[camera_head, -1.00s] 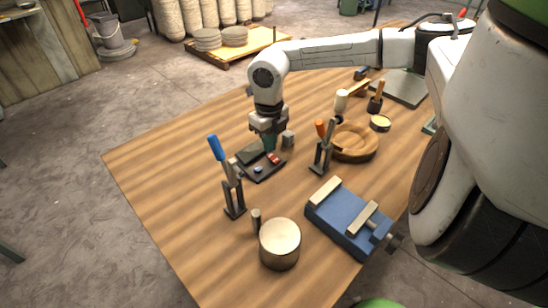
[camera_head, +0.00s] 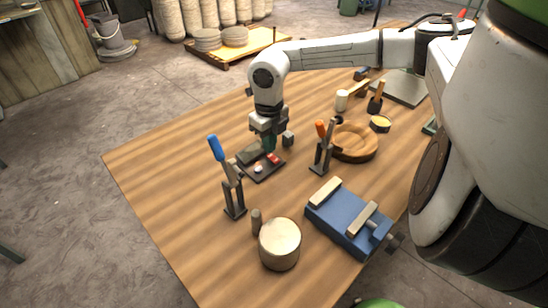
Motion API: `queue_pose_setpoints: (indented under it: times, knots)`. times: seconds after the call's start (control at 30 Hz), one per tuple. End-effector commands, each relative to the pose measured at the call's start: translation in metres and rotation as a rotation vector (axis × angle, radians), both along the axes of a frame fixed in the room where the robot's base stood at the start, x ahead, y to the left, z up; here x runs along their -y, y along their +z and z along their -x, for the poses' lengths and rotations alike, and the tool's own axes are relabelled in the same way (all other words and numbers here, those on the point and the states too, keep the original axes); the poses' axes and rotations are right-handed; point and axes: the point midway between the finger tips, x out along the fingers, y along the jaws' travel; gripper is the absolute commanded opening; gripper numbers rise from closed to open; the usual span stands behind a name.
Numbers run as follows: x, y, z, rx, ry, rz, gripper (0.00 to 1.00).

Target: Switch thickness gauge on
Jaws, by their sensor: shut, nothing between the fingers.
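The thickness gauge (camera_head: 262,176) appears to be the dark flat device on the table's left middle. It carries a red rocker-like part (camera_head: 273,158) and a small round knob or lamp (camera_head: 258,168) that looks pale with a warm orange tint. My gripper (camera_head: 269,148) points down over the back of the device, just behind the red part. Its fingers are shut with nothing between them. I cannot tell whether the fingertips touch the red part.
A blue-handled clamp (camera_head: 231,185) stands left of the device and an orange-handled one (camera_head: 323,150) stands right. A wooden bowl (camera_head: 366,154), a blue vise (camera_head: 340,222) and a round metal tin (camera_head: 280,243) are nearby. The table's left side (camera_head: 165,160) is clear.

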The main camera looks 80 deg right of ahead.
Motion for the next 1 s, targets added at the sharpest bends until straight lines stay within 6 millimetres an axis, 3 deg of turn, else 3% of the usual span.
queue_pose_setpoints:
  times: [1.0]
  knots:
    - [0.0,-0.0062,0.0,0.0,0.0,0.0,0.0]
